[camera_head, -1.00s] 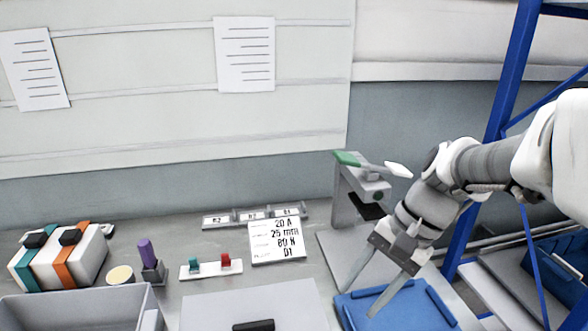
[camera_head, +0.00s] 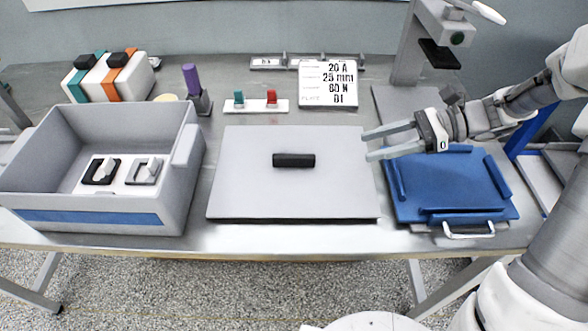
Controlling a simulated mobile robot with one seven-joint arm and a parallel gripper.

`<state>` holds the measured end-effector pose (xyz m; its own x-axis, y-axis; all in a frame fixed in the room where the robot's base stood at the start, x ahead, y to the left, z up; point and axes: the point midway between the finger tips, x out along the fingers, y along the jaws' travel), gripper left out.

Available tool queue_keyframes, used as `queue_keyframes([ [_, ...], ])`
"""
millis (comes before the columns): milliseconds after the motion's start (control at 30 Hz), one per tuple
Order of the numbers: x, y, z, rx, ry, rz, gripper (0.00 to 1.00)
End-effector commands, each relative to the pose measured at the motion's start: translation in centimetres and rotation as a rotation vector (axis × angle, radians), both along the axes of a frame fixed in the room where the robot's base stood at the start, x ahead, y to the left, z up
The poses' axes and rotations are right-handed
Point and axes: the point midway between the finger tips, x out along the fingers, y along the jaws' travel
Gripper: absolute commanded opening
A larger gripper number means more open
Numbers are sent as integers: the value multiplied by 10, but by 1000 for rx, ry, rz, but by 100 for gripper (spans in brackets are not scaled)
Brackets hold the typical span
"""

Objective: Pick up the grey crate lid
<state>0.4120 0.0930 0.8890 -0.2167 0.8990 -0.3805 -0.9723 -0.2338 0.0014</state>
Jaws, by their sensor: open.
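The grey crate lid (camera_head: 250,190) lies flat on the table in the middle, with a black handle (camera_head: 294,160) on top. My gripper (camera_head: 366,145) is open and empty. Its two fingers point left, near the lid's right edge and to the right of the handle. I cannot tell how high the fingers are above the lid. The open grey crate (camera_head: 188,190) stands to the left of the lid, with a white insert holding a black part and a grey part inside.
A blue tray (camera_head: 450,182) with a silver handle lies right of the lid. Behind are a sign card (camera_head: 328,84), a small rack with teal and red pieces (camera_head: 256,106), a purple-handled tool (camera_head: 193,80), striped boxes (camera_head: 108,77) and a grey press stand (camera_head: 408,45).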

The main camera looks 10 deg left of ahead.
Motion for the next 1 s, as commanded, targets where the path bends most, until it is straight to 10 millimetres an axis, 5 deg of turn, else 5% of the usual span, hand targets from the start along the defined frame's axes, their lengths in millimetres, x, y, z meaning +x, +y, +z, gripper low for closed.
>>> queue_keyframes([
  [300, -14, 58, -27, -2, -2, 3, 55],
  [1000, -23, 118, -51, -2, -2, 2, 55],
])
